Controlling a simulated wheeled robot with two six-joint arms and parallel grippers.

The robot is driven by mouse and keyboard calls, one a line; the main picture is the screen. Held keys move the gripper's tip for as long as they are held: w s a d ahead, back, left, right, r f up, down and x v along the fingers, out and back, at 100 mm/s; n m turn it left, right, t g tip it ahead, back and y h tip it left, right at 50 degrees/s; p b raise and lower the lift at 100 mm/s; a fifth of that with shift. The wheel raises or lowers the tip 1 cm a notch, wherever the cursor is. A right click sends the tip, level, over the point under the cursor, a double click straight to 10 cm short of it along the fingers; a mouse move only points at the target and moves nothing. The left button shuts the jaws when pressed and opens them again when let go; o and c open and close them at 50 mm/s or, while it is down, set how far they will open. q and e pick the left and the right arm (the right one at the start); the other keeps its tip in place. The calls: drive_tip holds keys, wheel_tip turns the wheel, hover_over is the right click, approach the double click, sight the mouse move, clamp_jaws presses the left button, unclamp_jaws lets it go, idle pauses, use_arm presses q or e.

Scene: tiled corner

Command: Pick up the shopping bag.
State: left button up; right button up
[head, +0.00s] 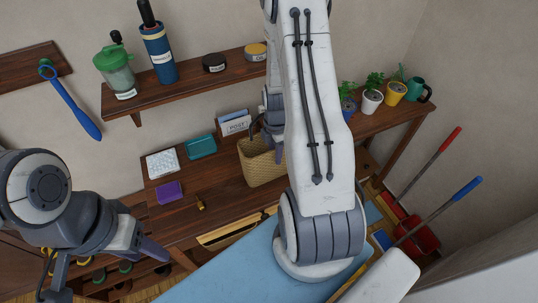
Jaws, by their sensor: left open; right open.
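The shopping bag (262,165) is a tan woven bag standing on the wooden bench, at the middle of the head view. A dark handle shows at its upper left. My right arm hides its right side. My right gripper (273,132) is open, just above and at the bag's rim, partly hidden behind my own arm. I cannot tell whether its fingers touch the bag or handle. My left gripper (143,236) is open and empty at the lower left, well away from the bag.
On the bench (225,205) lie a white pad (162,163), teal tray (201,147), purple block (169,192) and post box (235,124). Potted plants (371,101) stand to the right. A shelf (190,82) with jars hangs above. Red and blue-handled tools (440,210) lean at right.

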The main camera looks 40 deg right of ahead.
drive_tip(key=shift+f, duration=0.2)
clamp_jaws()
drive_tip(key=shift+s+a, duration=0.1)
drive_tip(key=shift+s, duration=0.1)
idle(1.1)
